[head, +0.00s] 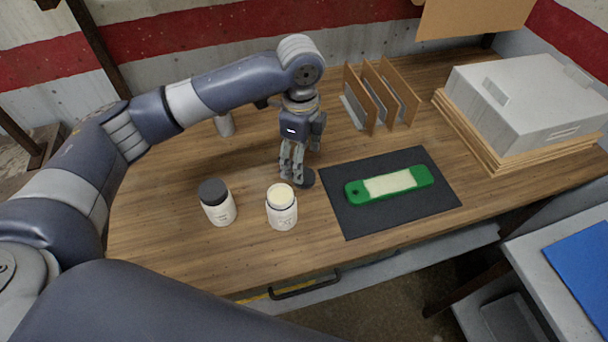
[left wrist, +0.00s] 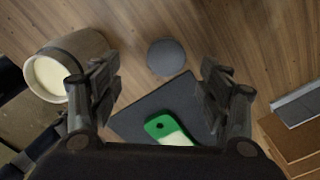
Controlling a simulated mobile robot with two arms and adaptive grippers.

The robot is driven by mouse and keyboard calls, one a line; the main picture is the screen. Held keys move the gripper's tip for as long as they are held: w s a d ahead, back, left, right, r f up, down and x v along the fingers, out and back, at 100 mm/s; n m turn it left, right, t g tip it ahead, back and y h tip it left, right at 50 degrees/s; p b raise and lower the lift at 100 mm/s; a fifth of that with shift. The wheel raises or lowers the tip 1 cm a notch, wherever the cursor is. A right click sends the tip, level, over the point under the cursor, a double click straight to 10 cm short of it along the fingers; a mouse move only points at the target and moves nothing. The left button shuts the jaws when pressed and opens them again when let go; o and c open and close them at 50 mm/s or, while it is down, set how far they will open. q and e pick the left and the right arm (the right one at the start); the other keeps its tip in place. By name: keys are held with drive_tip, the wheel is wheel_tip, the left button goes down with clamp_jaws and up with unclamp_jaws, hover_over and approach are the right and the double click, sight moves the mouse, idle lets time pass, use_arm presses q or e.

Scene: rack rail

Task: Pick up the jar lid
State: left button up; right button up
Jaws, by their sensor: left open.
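The jar lid (head: 306,178) is a dark round disc lying flat on the wooden table, by the left edge of a dark mat. My left gripper (head: 291,172) points down just above and beside it, partly covering it in the head view. In the left wrist view the lid (left wrist: 166,57) lies on the table beyond the gap between the spread fingers of my left gripper (left wrist: 160,82). The gripper is open and empty. An open white jar with a cream top (head: 282,210) stands in front of the lid; it also shows in the left wrist view (left wrist: 88,48).
A second white jar with a dark lid (head: 218,205) stands further left. A green bar with a pale panel (head: 392,186) lies on the dark mat (head: 350,222). Behind are a wooden rack (head: 384,98) and a grey container (head: 530,105). A small grey object (head: 224,125) stands behind my arm.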

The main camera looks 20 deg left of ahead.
use_arm(q)
drive_tip(key=shift+w+a+f+p, duration=0.1)
drive_tip(key=shift+w+f+p, duration=0.1)
drive_tip(key=shift+f, duration=0.9)
drive_tip(key=shift+w+d+f+p, duration=0.1)
drive_tip(key=shift+w+f+p, duration=0.1)
drive_tip(key=shift+f, duration=0.9)
drive_tip(key=shift+w+a+f+p, duration=0.1)
drive_tip(key=shift+f+p, duration=0.1)
drive_tip(key=shift+f, duration=0.9)
drive_tip(key=shift+c, duration=0.5)
drive_tip(key=c, duration=0.7)
